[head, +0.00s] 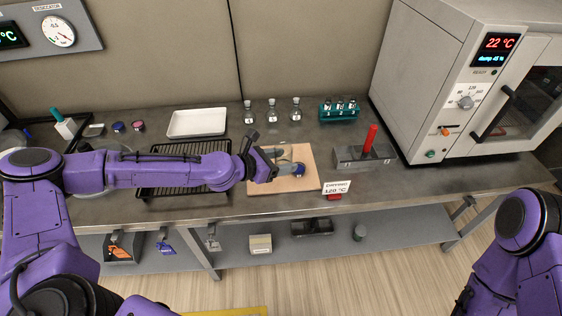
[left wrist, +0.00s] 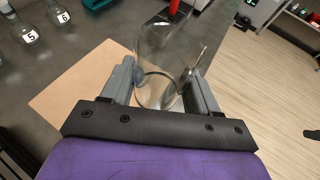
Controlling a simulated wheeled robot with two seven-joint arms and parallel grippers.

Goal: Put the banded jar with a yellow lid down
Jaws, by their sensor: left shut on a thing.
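My left gripper (head: 280,168) is over the tan board on the bench. It is shut on a clear glass jar (left wrist: 160,70) with a dark band around it, seen between the two fingers in the left wrist view. In the head view the jar (head: 287,167) is partly hidden by the gripper, and a blue patch (head: 299,171) shows at its right end. I see no yellow lid on it. The tan board (head: 259,187) is under the jar; I cannot tell whether they touch. My right arm is at the lower right, its gripper out of view.
A black wire rack (head: 160,180) is left of the board, with a white tray (head: 197,123) behind. Several numbered flasks (head: 272,110) and a teal rack (head: 340,109) stand at the back. A grey block with a red handle (head: 370,140) and an oven (head: 440,80) are right.

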